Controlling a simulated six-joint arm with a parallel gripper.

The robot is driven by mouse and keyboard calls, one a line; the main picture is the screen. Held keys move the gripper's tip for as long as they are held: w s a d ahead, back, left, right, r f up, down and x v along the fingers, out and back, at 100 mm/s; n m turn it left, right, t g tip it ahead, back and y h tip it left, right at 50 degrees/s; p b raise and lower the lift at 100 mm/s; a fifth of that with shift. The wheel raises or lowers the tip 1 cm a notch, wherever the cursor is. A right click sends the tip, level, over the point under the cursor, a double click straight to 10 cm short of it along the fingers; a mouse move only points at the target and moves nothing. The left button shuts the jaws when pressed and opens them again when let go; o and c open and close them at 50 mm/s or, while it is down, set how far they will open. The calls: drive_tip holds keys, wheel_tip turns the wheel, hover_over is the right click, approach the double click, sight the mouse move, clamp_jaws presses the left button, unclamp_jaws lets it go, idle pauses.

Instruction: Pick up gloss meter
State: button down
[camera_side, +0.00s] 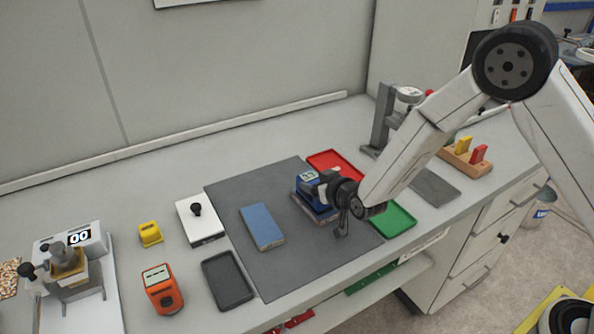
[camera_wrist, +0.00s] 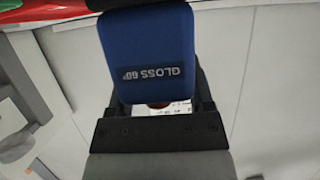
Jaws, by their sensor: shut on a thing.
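The gloss meter (camera_side: 309,181) is a blue box with a small display, at the right part of the dark grey mat (camera_side: 288,265). In the wrist view the gloss meter (camera_wrist: 148,50) shows a label reading "GLOSS 60°" and sits between the jaws. My gripper (camera_side: 322,188) is shut on it from the right side; it also shows in the wrist view (camera_wrist: 155,108). A flat plate lies under or just below the meter; I cannot tell whether they touch. The far jaw is partly hidden in the side view.
A blue block (camera_side: 262,226) lies left on the mat. Red (camera_side: 335,161) and green (camera_side: 394,219) trays flank the meter. An orange device (camera_side: 162,289), a black tray (camera_side: 228,281), a white block (camera_side: 200,222) and a yellow device (camera_side: 150,234) stand left. A grey stand (camera_side: 383,120) is behind.

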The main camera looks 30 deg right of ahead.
drive_tip(key=shift+r, duration=0.25)
drive_tip(key=shift+r, duration=0.9)
drive_tip(key=s+d+r, duration=0.2)
drive_tip(key=s+r, duration=0.8)
drive_tip(key=s, duration=0.3)
drive_tip(key=shift+s+d+r, duration=0.2)
drive_tip(key=shift+s+r, duration=0.15)
drive_tip(key=shift+r, duration=0.05)
drive_tip(key=shift+a, duration=0.1)
